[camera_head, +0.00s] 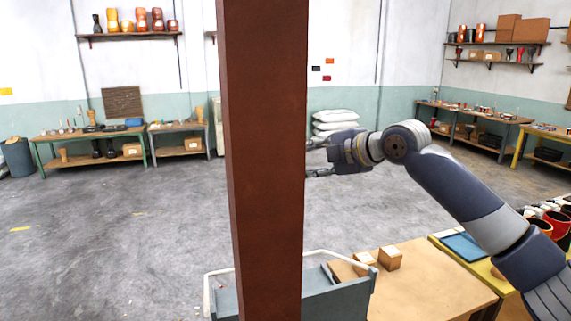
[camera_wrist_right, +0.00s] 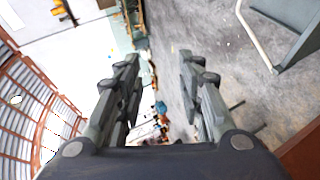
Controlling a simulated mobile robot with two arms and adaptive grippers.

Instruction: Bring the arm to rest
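My right arm comes in from the right in the head view and is raised above the tables. Its gripper (camera_head: 318,159) points left, with its fingertips close to the edge of a brown column in the picture. In the right wrist view the two fingers of the right gripper (camera_wrist_right: 160,70) stand well apart with nothing between them. The gripper is open and empty. My left arm and left gripper do not show in either view.
The brown column (camera_head: 262,160) blocks the middle of the head view. A grey cart (camera_head: 340,297) with a white handle and a wooden table (camera_head: 430,285) with small boxes (camera_head: 390,258) stand below the right arm. Open grey floor (camera_head: 120,235) lies at left.

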